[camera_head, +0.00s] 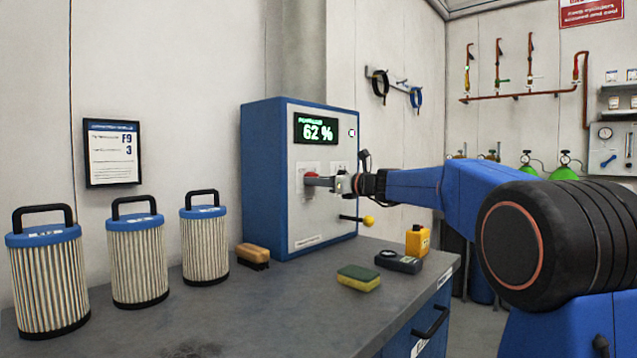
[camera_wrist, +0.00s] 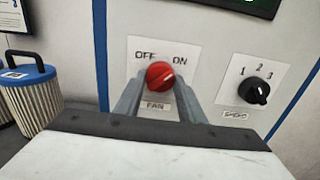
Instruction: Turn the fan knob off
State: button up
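The red fan knob (camera_wrist: 160,75) is on the front panel of a blue and grey cabinet (camera_head: 262,185), above a FAN label and below OFF at left and ON at right. Its white mark points up and right, towards ON. The red knob also shows in the head view (camera_head: 310,174), partly covered by my gripper (camera_head: 318,182). In the wrist view my gripper (camera_wrist: 160,85) has one finger on each side of the knob, with the fingertips close to it. The fingers stand apart; contact with the knob is not clear.
A black speed knob (camera_wrist: 254,91) is right of the fan knob. The cabinet display (camera_head: 317,130) reads 62 %. A yellow-ended lever (camera_head: 368,220) sticks out below. Several filters (camera_head: 205,240) stand left on the bench (camera_head: 250,315); a brush (camera_head: 252,256), sponge (camera_head: 358,278) and meter (camera_head: 398,262) lie in front.

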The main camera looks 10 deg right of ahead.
jog(key=shift+c, duration=1.3)
jog(key=shift+d+n, duration=0.1)
jog(key=shift+n, duration=8.9)
jog(key=o, duration=1)
jog(key=shift+r, duration=0.1)
